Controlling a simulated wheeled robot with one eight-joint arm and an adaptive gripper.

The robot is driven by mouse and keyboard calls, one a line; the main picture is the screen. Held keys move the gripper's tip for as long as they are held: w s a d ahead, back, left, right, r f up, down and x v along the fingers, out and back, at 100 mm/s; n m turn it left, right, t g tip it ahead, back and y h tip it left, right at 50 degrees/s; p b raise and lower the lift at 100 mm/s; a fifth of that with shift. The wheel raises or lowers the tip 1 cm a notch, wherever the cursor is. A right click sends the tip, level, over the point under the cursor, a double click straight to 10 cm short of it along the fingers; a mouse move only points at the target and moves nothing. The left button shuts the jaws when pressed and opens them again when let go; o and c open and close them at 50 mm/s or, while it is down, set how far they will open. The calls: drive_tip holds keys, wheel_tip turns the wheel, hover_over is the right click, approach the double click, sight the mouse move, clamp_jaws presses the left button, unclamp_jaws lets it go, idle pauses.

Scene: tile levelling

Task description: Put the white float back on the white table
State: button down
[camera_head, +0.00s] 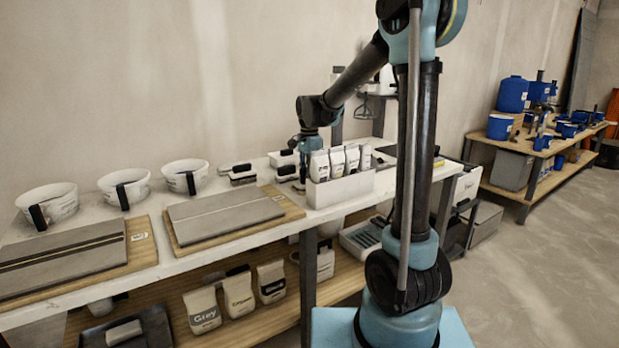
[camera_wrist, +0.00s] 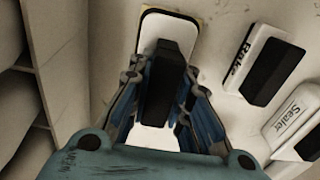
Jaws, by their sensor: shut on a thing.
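My gripper (camera_wrist: 158,100) is shut on the black handle of the white float (camera_wrist: 158,25). The float's white plate shows in front of and between the fingers in the wrist view. In the head view my gripper (camera_head: 304,165) is low over the far side of the white table (camera_head: 100,214), behind a white box of bags. The box partly hides the fingers and the float there. The pale table top (camera_wrist: 215,25) lies right under the float in the wrist view. I cannot tell whether the plate touches it.
A Rake block (camera_wrist: 265,65) and a Sealer block (camera_wrist: 294,120) lie right of the float in the wrist view. The white box (camera_head: 340,189) holds several bags. Buckets (camera_head: 124,187) and tile boards (camera_head: 225,216) fill the table's left part.

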drive_tip(key=shift+f, duration=0.1)
drive_tip(key=c, duration=1.5)
unclamp_jaws()
drive_tip(key=shift+o, duration=0.2)
wheel_tip(320, 180, up, 12)
drive_tip(key=shift+r, duration=0.1)
